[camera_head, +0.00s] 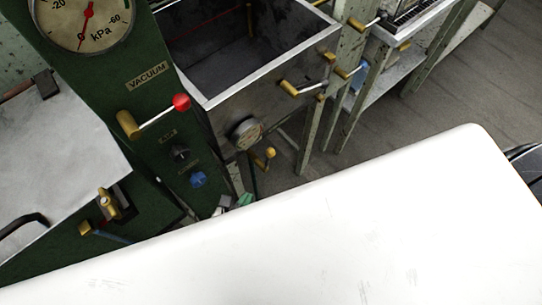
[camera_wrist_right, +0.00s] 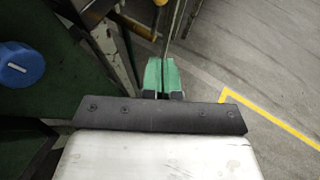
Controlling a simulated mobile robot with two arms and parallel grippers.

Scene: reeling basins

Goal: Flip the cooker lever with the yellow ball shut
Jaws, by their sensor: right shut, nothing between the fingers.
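A small yellow ball (camera_head: 270,152) shows in the head view on a short brass fitting below the metal basin, just right of the green panel. Whether this is the cooker lever's ball is hard to tell at this size. My right gripper (camera_head: 243,200) is below and left of the ball, apart from it, mostly hidden behind my white arm. In the wrist view the right gripper's green fingertips (camera_wrist_right: 160,75) are together with nothing between them. A brass piece (camera_wrist_right: 143,22) lies beyond them near the top edge. My left gripper is not in view.
The green panel carries a kPa gauge (camera_head: 82,18), a red-ball lever (camera_head: 181,102) and a blue knob (camera_head: 198,180), also in the wrist view (camera_wrist_right: 22,66). The open metal basin (camera_head: 268,70) stands above. Metal legs (camera_head: 310,135) stand right of the ball; floor (camera_head: 480,85) is clear beyond.

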